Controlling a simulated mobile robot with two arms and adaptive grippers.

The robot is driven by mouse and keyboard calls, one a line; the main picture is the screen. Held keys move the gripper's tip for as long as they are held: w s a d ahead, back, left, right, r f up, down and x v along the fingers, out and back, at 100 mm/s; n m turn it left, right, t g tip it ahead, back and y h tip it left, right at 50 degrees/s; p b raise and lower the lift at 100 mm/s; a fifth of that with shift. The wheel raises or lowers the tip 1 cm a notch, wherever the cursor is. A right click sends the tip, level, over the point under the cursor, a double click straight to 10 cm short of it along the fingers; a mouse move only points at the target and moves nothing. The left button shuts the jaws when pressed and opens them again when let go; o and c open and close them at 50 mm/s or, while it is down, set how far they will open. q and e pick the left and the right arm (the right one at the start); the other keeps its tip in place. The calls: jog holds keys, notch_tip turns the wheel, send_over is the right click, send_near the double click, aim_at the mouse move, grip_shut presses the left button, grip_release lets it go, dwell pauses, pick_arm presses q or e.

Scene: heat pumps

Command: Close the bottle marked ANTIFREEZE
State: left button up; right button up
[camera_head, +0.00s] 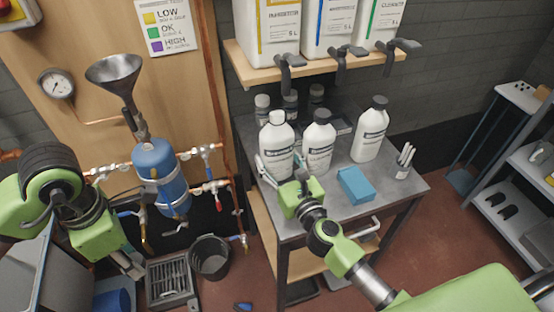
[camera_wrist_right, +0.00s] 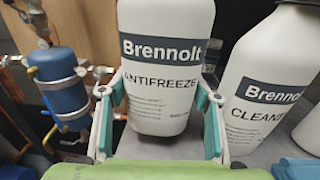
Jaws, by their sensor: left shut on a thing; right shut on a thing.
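The bottle marked ANTIFREEZE (camera_wrist_right: 160,48) stands upright on the grey table (camera_head: 345,198). It is the left of the three front white bottles in the head view (camera_head: 276,143). Its top is white, with no dark cap on it. My right gripper (camera_wrist_right: 160,95) has its fingers on both sides of this bottle's body and is shut on it; it also shows in the head view (camera_head: 279,166). My left gripper (camera_head: 132,265) is low at the left, well away from the bottle. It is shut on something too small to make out.
A CLEANER bottle (camera_wrist_right: 268,85) with a dark cap stands close to the right of the antifreeze. A shelf (camera_head: 320,66) with taps hangs above. Pipes and a blue tank (camera_head: 158,180) are left.

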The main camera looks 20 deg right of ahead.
jog(key=a+b, duration=0.3)
jog(key=a, duration=1.5)
jog(key=shift+s+r+b, duration=0.3)
jog(key=shift+b, duration=0.1)
jog(key=shift+o, duration=1.3)
jog(key=c, duration=0.8)
jog(key=shift+o, duration=0.2)
